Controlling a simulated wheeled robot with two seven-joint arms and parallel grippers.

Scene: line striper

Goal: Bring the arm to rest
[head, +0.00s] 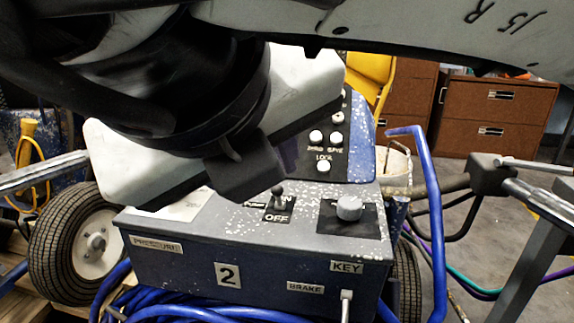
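My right arm fills the top of the head view, very close to the camera, with a link marked "J5 R" at the upper right. My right gripper (218,140), a white hand with dark parts, hangs over the line striper's blue, paint-speckled control box (255,252). Its fingers cannot be made out, so I cannot tell whether it is open or shut, or whether it touches the box. My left gripper is not in view.
A raised button panel (345,145) stands behind the box. A wheel (85,245) is at the left, metal handlebars (540,190) at the right, and blue hose (432,220) around the box. Brown drawer cabinets (495,112) stand at the back right, with open floor before them.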

